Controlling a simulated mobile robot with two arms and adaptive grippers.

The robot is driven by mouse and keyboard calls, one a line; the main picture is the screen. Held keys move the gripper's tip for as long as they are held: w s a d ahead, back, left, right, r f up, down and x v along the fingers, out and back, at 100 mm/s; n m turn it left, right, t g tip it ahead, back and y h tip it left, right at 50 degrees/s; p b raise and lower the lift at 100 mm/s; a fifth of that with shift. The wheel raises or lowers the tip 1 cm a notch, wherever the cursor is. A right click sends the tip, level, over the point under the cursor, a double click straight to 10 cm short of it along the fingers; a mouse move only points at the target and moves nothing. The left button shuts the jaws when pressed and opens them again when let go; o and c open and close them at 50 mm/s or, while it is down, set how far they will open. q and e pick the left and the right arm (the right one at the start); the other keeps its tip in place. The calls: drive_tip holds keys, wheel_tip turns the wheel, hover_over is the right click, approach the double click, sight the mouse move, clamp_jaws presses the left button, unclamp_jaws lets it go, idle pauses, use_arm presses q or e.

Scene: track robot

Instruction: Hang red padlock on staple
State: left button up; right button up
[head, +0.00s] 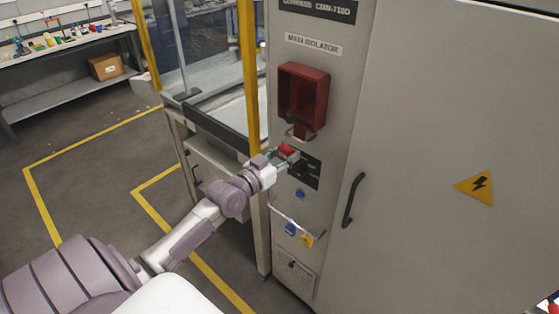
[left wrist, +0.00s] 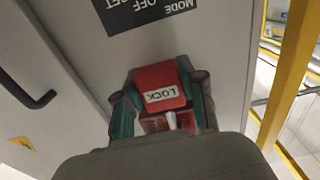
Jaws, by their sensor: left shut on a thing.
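My left gripper (head: 287,156) is shut on a red padlock (head: 286,149) in front of the grey cabinet. In the left wrist view the padlock (left wrist: 162,85) sits between the two greenish fingers, with its white LOCK label upside down. Its shackle cannot be made out clearly. A red box (head: 303,92) is on the cabinet under the MAIN ISOLATOR label. A small metal loop, which looks like the staple (head: 297,134), shows at the bottom of this box, just above the held padlock and apart from it. The staple is not identifiable in the left wrist view. My right gripper is not in view.
A black label plate (head: 308,170) is behind the gripper. Below it are a blue knob (head: 300,193) and a rail holding blue (head: 290,229) and yellow (head: 307,240) tags or padlocks. A black door handle (head: 353,200) juts out right. A yellow post (head: 250,80) stands left.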

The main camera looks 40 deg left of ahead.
use_arm(q)
drive_tip(key=shift+w+d+f+b, duration=0.1)
drive_tip(key=shift+w+f+b, duration=0.25)
drive_tip(key=shift+w, duration=0.3)
drive_tip(key=shift+w+a+f+b, duration=0.1)
drive_tip(key=shift+w+f+b, duration=0.1)
drive_tip(key=shift+w+b, duration=0.35)
drive_tip(key=shift+w+d+f+b, duration=0.1)
drive_tip(key=shift+w+f+b, duration=0.2)
drive_tip(key=shift+w, duration=0.4)
drive_tip(key=o, duration=1.2)
drive_tip(key=shift+o, duration=0.2)
drive_tip(key=shift+s, duration=0.1)
drive_tip(key=s, duration=1.1)
drive_tip(key=shift+s+a, duration=0.4)
drive_tip(key=shift+a, duration=0.05)
